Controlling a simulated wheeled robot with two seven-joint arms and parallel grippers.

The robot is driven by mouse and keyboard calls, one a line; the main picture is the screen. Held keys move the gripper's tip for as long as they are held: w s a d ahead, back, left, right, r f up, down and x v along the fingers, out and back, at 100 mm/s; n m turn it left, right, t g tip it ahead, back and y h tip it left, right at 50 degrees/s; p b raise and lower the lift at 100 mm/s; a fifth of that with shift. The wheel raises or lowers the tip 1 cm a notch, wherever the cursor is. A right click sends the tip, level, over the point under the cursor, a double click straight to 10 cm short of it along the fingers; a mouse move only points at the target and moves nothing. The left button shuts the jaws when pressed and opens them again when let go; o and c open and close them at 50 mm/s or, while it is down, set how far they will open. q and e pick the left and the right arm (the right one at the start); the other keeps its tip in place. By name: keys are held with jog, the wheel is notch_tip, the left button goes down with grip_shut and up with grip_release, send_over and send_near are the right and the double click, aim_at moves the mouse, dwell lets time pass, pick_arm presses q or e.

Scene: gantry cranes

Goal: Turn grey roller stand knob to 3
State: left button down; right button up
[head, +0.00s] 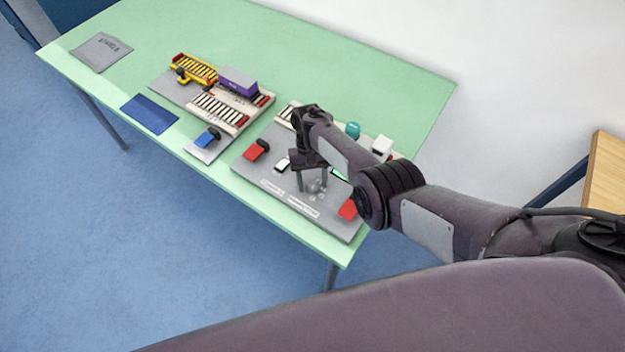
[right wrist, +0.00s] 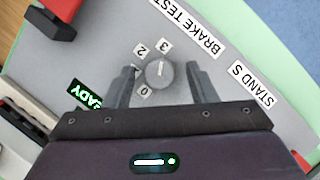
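The grey roller stand (head: 330,222) is at the near right end of the green table. Its round grey knob (right wrist: 158,74) shows in the right wrist view, with labels 0, 2 and 3 around it. A thin light mark on the knob points roughly up toward the 3; it is too small to be exact. My right gripper (right wrist: 162,84) is open, one finger on each side of the knob, with gaps on both sides. The left finger hides part of the dial's edge. In the head view the right gripper (head: 313,188) points down over the stand. My left gripper is not in view.
A lit green READY display (right wrist: 86,95) and a red block (right wrist: 62,10) are near the knob. Another stand with a purple block (head: 238,82) and a yellow roller frame (head: 194,69) stands to the left. The table's far right (head: 400,85) is clear.

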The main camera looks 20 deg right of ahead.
jog(key=p+v, duration=0.2)
jog(key=v, duration=0.5)
jog(key=shift+r+p, duration=0.3)
jog(key=shift+r, duration=0.05)
jog(key=shift+f, duration=0.1)
dwell(0.3)
